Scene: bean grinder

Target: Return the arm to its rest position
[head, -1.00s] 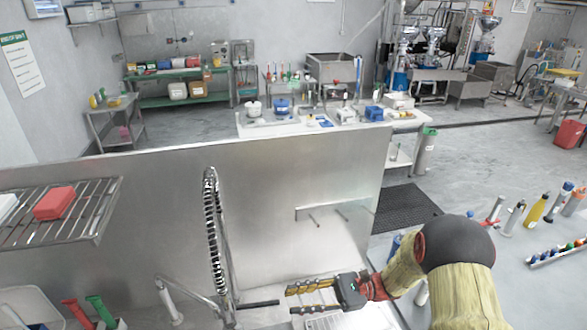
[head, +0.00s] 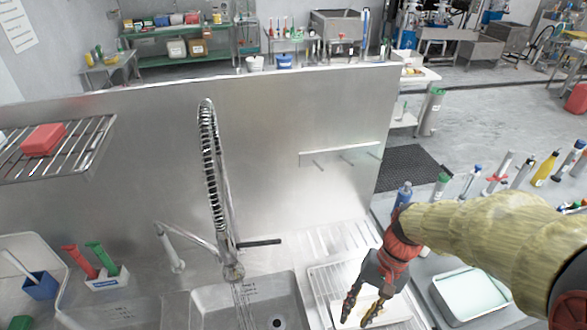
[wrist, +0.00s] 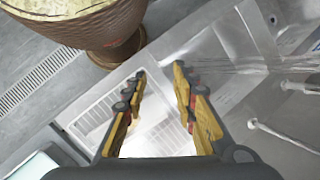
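My gripper (head: 358,318) hangs at the lower right of the head view, fingers pointing down, above the white rack (head: 330,275) on the counter beside the sink. In the wrist view my gripper (wrist: 160,70) has its two fingers spread apart with nothing between them. The white rack (wrist: 92,118) shows beneath and between the fingers. My arm, in a yellow sleeve with a red wrist part, reaches in from the right side of the head view.
Water runs from the spring faucet (head: 210,150) into the sink (head: 200,300). A steel splash panel (head: 270,130) stands behind. A blue bottle (head: 402,195) and a pale tray (head: 470,293) are near my arm. A wire shelf (head: 85,150) holds a red box (head: 43,140).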

